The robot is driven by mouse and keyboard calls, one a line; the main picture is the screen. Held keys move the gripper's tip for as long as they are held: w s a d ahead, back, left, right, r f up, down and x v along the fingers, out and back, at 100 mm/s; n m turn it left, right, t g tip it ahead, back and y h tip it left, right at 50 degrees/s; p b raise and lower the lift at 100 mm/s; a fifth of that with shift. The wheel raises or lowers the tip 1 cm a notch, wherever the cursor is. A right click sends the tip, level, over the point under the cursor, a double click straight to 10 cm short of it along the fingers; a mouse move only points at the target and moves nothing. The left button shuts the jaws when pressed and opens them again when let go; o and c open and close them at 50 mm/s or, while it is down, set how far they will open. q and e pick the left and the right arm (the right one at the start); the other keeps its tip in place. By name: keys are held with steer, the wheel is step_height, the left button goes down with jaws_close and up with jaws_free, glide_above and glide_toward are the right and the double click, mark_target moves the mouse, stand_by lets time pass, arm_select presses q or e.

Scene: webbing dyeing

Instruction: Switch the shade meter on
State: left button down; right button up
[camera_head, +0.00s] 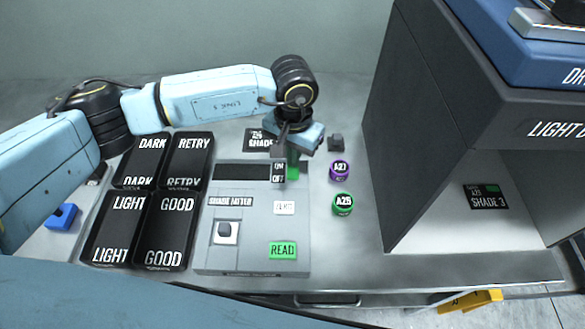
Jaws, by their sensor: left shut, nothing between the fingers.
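The grey shade meter (208,247) lies on the counter in the middle of the camera_head view. Its display (242,172) looks dark. An ON/OFF label (278,173) is at its upper right. A green READ button (283,250), a white key (284,208) and a small white-topped part (227,232) are on its face. My left gripper (292,160) is shut and empty, pointing down over the meter's upper right corner, right beside the ON/OFF label. It covers much of the switch area. A green patch shows at its fingers; I cannot tell whether they touch the switch. My right gripper is not in view.
Black trays labelled DARK, RETRY, LIGHT and GOOD (165,232) stand left of the meter. A purple spool (340,170) and a green spool (343,204) stand to its right. A large grey light booth (425,150) with a SHADE 3 card (486,197) fills the right.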

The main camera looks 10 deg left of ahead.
arm_select(q)
steer(key=shift+f, duration=0.2)
steer(key=shift+r, duration=0.1)
steer(key=shift+r+p, duration=1.15)
steer(key=shift+r, duration=2.35)
